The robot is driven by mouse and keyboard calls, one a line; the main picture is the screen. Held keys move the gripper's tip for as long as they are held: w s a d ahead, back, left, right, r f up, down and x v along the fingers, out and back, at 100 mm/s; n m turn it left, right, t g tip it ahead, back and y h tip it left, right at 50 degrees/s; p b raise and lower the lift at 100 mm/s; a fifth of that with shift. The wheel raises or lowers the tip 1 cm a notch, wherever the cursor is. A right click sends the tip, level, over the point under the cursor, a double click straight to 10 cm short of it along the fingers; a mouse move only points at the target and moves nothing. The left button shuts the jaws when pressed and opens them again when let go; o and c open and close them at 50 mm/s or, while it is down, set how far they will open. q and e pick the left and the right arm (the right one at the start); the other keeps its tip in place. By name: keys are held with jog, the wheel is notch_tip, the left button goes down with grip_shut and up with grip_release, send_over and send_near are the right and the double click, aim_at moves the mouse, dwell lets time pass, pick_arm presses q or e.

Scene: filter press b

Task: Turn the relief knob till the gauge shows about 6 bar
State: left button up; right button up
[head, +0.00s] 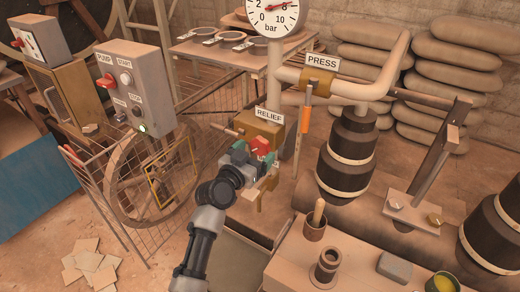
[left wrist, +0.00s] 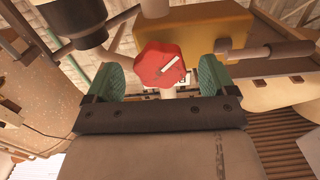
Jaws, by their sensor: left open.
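The red relief knob (head: 262,145) sits on the brass relief block (head: 262,128) under the RELIEF label. In the left wrist view the knob (left wrist: 162,64) is a red lobed disc with a white mark pointing to the upper right. My left gripper (head: 257,157) is at the knob. Its two green fingers (left wrist: 159,77) are open on either side, with a visible gap to the knob on each side. The pressure gauge (head: 273,16) is cut by the top edge of the head view. Its red needle points right, close to the 8. My right gripper is out of view.
A PRESS valve (head: 318,82) with an orange-tipped lever is above and right of the knob. A grey pump control box (head: 136,86) stands to the left. A bench (head: 350,262) with cups is at the front right. A wire cage and wheel are at the left.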

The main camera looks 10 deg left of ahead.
pick_arm(q)
jog(key=shift+x, duration=1.5)
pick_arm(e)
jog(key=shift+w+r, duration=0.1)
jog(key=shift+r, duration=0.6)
pick_arm(q)
jog(key=shift+c, duration=0.3)
jog(key=c, duration=0.9)
jog(key=shift+o, duration=0.2)
